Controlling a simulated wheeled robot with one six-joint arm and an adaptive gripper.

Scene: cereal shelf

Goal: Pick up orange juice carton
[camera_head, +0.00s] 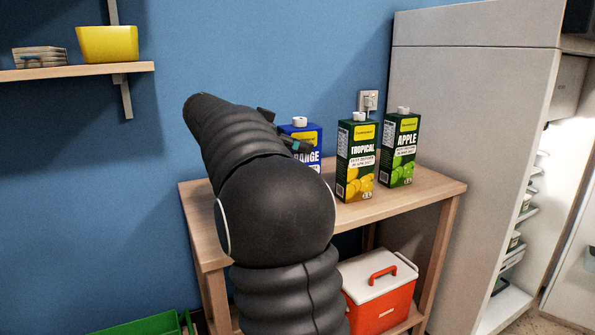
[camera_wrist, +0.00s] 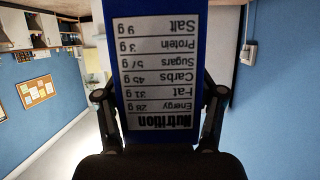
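The orange juice carton (camera_head: 314,136) is blue with a yellow label and white cap. It stands at the back left of the wooden table, partly hidden behind my arm; its base is hidden. In the wrist view the carton (camera_wrist: 163,15) fills the middle, with its upside-down nutrition panel facing the camera. My gripper (camera_head: 283,129) is at the carton, fingers spread wide. In the wrist view my gripper (camera_wrist: 160,98) has one finger on either side of the carton. The fingers look very close to its sides; firm contact does not show.
A tropical carton (camera_head: 357,165) and an apple carton (camera_head: 399,150) stand to the right on the table (camera_head: 425,187). A red cooler (camera_head: 380,300) is below. A wall shelf (camera_head: 60,72) holds a yellow bowl (camera_head: 107,44). A fridge (camera_head: 470,120) stands at right.

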